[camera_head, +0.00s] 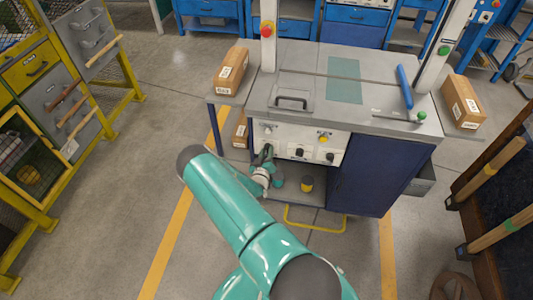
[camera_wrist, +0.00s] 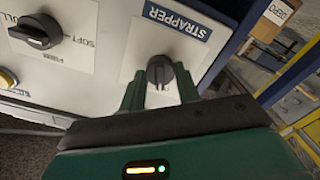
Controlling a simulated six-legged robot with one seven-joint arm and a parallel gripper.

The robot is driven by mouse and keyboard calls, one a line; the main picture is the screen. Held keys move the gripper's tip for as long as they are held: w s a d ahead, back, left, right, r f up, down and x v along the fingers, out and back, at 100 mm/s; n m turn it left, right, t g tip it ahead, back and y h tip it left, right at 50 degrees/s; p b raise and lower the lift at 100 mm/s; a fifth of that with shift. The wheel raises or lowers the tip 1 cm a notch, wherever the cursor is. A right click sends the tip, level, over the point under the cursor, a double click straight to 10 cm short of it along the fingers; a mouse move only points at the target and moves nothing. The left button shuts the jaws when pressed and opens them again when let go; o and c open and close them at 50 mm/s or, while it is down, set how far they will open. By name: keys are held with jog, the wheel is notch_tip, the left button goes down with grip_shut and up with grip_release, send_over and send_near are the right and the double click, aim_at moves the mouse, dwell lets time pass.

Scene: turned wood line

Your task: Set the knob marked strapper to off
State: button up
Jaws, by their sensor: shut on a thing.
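The strapper knob (camera_wrist: 160,68) is a dark round knob with a ridge, on a white panel under a blue label (camera_wrist: 177,21) reading STRAPPER. My gripper (camera_wrist: 160,82) has one green finger on each side of it and is shut on it. The fingers and palm hide the panel just below the knob, so any position marks there cannot be read. In the head view my gripper (camera_head: 265,156) is at the left part of the machine's control panel (camera_head: 283,132) and covers the knob there.
Another dark knob (camera_wrist: 40,32) sits on the panel to the left. The machine's grey top (camera_head: 310,85) carries a blue handle (camera_head: 404,86). Cardboard boxes stand on both sides (camera_head: 231,72), (camera_head: 463,102). A yellow and dark cup (camera_head: 307,184) is below the panel.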

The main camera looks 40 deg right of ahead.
jog(key=shift+n, duration=0.8)
jog(key=o, duration=1)
jog(key=v, duration=1.4)
jog(key=shift+w, duration=0.15)
